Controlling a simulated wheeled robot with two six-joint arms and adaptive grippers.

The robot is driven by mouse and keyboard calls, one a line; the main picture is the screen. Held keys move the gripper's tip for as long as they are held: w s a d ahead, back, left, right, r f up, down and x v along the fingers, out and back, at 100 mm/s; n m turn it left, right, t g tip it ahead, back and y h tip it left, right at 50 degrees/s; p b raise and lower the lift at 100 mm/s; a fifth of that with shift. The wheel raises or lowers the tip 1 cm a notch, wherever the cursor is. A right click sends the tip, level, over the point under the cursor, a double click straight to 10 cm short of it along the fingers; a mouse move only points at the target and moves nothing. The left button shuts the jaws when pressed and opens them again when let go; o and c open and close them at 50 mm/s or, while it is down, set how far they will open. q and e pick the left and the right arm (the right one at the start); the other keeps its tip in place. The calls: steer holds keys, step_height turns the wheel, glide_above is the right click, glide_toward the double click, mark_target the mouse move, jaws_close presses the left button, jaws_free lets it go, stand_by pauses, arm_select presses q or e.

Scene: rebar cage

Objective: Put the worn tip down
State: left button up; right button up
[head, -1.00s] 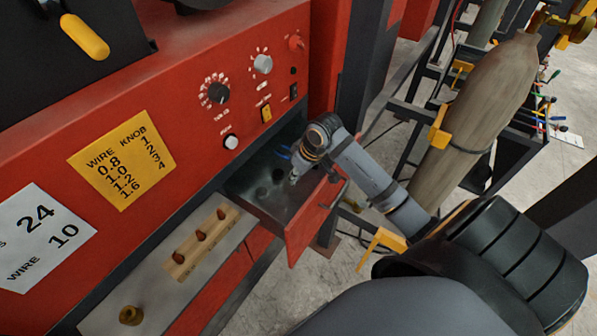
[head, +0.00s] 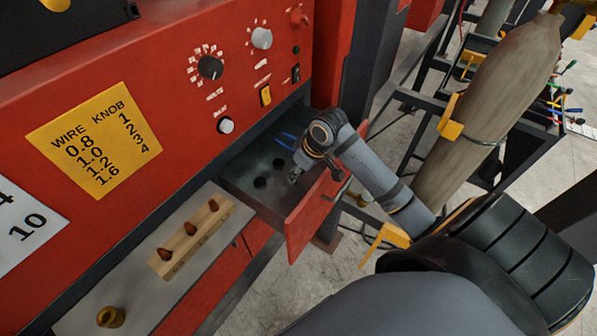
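My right gripper (head: 296,177) reaches from the right over the open red drawer (head: 305,232), pointing down into its grey inside. Its fingers are small and partly hidden by the wrist, so I cannot tell whether they are open or shut. No worn tip can be made out at the fingers. Two dark round spots (head: 260,182) show on the drawer floor beside the gripper, and something blue (head: 287,141) lies at the back. My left gripper is not in view.
A wooden block (head: 190,238) with three copper-coloured tips stands on the grey shelf (head: 135,290) left of the drawer. A brass nozzle (head: 111,317) stands nearer. The red panel (head: 190,110) rises behind. A strapped gas cylinder (head: 480,105) stands at right.

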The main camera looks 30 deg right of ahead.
steer(key=shift+r, duration=0.25)
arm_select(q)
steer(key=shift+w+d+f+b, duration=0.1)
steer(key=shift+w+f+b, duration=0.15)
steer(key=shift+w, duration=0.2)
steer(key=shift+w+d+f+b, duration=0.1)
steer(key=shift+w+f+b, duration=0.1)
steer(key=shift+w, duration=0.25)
arm_select(e)
steer(key=v, duration=1.2)
steer(key=shift+w, duration=0.1)
